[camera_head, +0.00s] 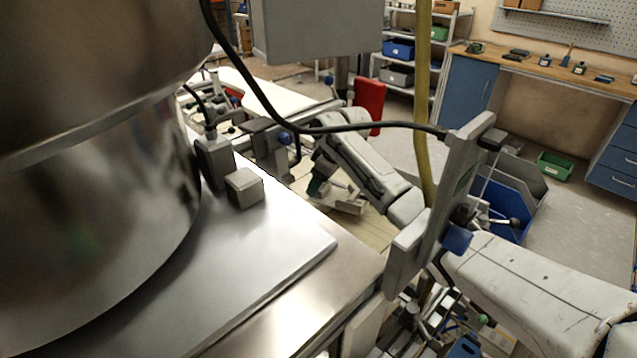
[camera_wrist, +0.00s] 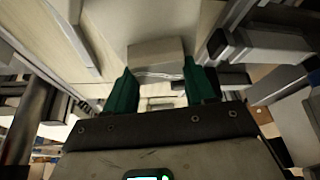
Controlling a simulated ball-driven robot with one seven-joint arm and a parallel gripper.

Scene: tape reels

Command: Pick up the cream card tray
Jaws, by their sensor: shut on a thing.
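The cream card tray (camera_wrist: 156,56) is a pale block-like piece between the green fingertips of my gripper (camera_wrist: 160,80) in the wrist view. The fingers are shut on it, one at each side. Pale crinkled edges show along its near side. In the head view my gripper (camera_head: 320,184) shows small, with a green finger beside the pale tray (camera_head: 348,204), over a light wooden surface. The arm and the machine's edge hide part of it. I cannot tell whether the tray touches the surface below.
A large metal machine with a steel top (camera_head: 270,270) fills the left and front. A grey upright bracket (camera_head: 430,215) and a hanging yellow hose (camera_head: 423,100) stand near my arm. A red chair back (camera_head: 369,100) is behind. Open floor (camera_head: 575,220) lies at the right.

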